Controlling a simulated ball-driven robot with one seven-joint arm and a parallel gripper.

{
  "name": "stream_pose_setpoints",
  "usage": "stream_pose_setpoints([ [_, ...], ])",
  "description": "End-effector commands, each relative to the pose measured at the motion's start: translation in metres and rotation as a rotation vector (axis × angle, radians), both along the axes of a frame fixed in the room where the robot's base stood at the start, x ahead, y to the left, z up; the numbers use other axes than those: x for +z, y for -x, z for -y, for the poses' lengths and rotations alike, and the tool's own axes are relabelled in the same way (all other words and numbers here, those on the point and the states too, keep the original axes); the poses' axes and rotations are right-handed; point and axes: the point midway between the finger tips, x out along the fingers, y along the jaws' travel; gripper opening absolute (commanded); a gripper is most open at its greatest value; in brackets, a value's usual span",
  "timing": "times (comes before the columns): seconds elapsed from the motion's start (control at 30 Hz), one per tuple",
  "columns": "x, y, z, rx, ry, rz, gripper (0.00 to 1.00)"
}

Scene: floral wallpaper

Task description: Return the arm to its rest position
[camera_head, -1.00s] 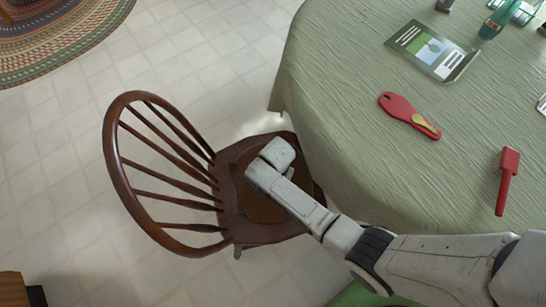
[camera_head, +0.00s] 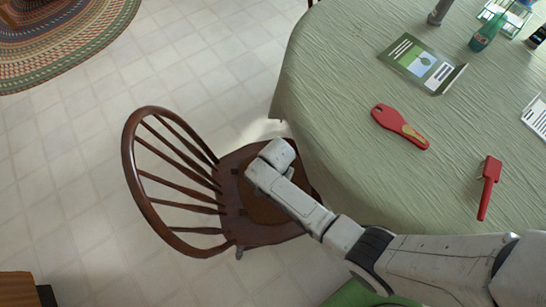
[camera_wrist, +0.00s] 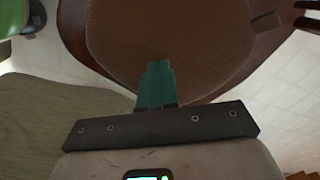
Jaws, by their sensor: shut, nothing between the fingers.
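My gripper (camera_wrist: 158,72) shows in the wrist view with its teal fingers together and nothing between them. It is over the brown seat of a wooden chair; how high above it I cannot tell. In the head view my arm reaches in from the lower right, bent at its far end above the chair (camera_head: 224,205). The fingers are hidden there behind my own arm. The chair seat also shows in the wrist view (camera_wrist: 185,40).
A round table with a green cloth (camera_head: 340,105) stands right of the chair, close to my arm. Tiled floor (camera_head: 70,215) is clear at left.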

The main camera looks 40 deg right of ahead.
Motion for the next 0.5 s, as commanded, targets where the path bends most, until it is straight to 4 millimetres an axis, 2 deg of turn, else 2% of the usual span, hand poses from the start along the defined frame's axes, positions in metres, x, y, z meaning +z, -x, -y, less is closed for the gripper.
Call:
stream_pose_setpoints([
  [0.4, -0.0003, 0.0005, 0.0001, 0.002, 0.000, 0.000, 0.00],
  [0.5, 0.0064, 0.0062, 0.0025, 0.046, -0.004, 0.006, 0.00],
])
